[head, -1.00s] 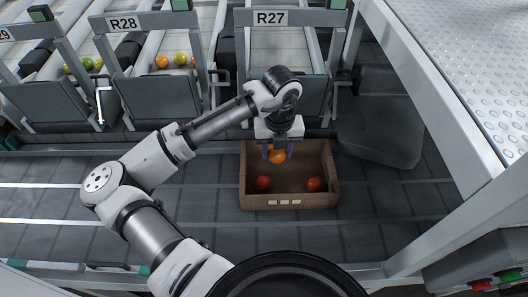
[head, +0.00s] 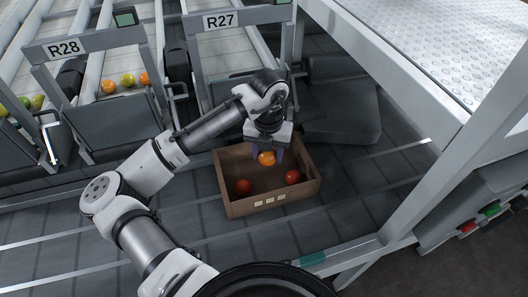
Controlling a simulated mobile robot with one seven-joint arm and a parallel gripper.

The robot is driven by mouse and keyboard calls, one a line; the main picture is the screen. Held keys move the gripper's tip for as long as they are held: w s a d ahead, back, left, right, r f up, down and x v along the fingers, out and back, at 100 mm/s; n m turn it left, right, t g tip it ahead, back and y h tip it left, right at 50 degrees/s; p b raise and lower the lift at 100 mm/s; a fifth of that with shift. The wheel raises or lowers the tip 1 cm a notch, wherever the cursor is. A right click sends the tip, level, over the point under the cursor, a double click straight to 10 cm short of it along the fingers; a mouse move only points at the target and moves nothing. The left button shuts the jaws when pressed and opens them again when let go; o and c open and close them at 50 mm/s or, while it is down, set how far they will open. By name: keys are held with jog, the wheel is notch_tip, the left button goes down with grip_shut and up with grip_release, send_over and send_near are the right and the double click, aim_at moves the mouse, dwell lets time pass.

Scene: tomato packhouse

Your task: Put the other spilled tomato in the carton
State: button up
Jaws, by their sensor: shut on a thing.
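The brown carton (head: 222,190) stands open on the dark belt. Two red tomatoes lie apart inside it, one at the left (head: 243,187) and one at the right (head: 293,177). My gripper (head: 267,158) points down over the far part of the carton. It is shut on an orange tomato (head: 267,159), which sits between its fingers. I cannot tell whether the held tomato touches the carton floor.
Chutes marked R28 (head: 64,47) and R27 (head: 218,20) stand behind the belt. Several green and orange tomatoes (head: 127,80) lie in the R28 lane. A metal platform (head: 430,50) on grey posts rises at the right. The belt left of the carton is clear.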

jog(key=b, duration=0.8)
send_over(267, 187)
jog(key=shift+f, duration=5.95)
jog(key=shift+f+b, duration=0.55)
jog(key=shift+f, duration=0.05)
jog(key=o, duration=0.8)
jog(key=c, duration=0.3)
jog(key=shift+r, duration=0.1)
notch_tip(267, 187, up, 7)
jog(key=p, duration=0.5)
jog(key=shift+p, duration=0.3)
